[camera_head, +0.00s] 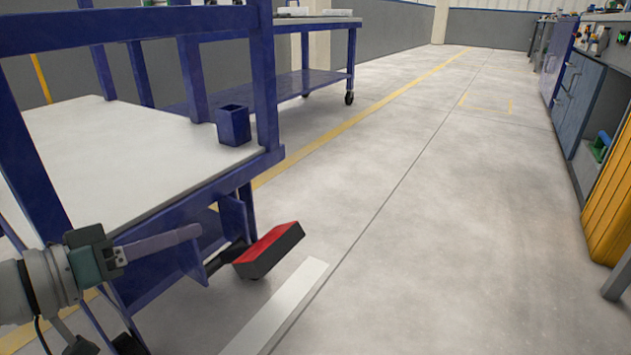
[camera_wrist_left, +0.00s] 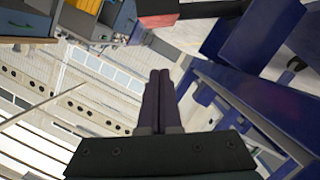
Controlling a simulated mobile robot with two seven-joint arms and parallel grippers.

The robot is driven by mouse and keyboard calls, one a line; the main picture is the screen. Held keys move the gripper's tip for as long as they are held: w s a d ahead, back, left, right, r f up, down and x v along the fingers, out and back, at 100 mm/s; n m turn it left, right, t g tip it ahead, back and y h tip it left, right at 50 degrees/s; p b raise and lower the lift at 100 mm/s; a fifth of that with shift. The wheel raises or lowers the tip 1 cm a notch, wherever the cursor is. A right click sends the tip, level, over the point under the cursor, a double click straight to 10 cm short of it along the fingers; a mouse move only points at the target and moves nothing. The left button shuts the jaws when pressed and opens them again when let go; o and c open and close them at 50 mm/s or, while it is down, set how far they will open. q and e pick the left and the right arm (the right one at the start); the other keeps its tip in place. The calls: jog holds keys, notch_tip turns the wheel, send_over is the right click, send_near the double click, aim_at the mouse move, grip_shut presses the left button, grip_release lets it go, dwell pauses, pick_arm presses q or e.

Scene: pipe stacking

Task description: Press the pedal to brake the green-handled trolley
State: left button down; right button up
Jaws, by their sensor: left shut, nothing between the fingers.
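A blue trolley (camera_head: 268,160) with a white top stands on the left in the head view; no green handle shows on it. A black pedal with a red top (camera_head: 270,248) sticks out low from its near right corner. The pedal also shows at the top of the left wrist view (camera_wrist_left: 158,18). My left gripper (camera_head: 199,231) comes in from the left, its long dark fingers shut and empty, pointing toward the pedal. In the head picture the fingertips are left of the pedal, with a visible gap. My right gripper is not in view.
A small blue open box (camera_head: 234,125) stands on the trolley's top. A pale flat strip (camera_head: 280,305) is on the floor beside the pedal. Another blue table (camera_head: 320,85) stands behind. Cabinets (camera_head: 570,100) and a yellow container (camera_head: 610,205) line the right. The middle floor is clear.

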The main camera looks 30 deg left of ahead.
pick_arm(q)
jog(key=b, duration=0.5)
send_over(250, 252)
jog(key=a, duration=0.2)
notch_tip(250, 252, down, 2)
jog(key=shift+w+d+f+b, duration=0.1)
jog(key=shift+d+f+b, duration=0.15)
jog(key=shift+f+b, duration=0.35)
jog(key=shift+w+d+f+b, duration=0.1)
jog(key=shift+d+f+b, duration=0.15)
jog(key=shift+f+b, duration=0.25)
jog(key=shift+s+d+f+b, duration=0.25)
jog(key=shift+d+f+b, duration=0.05)
jog(key=shift+d+f, duration=0.15)
jog(key=shift+w, duration=0.1)
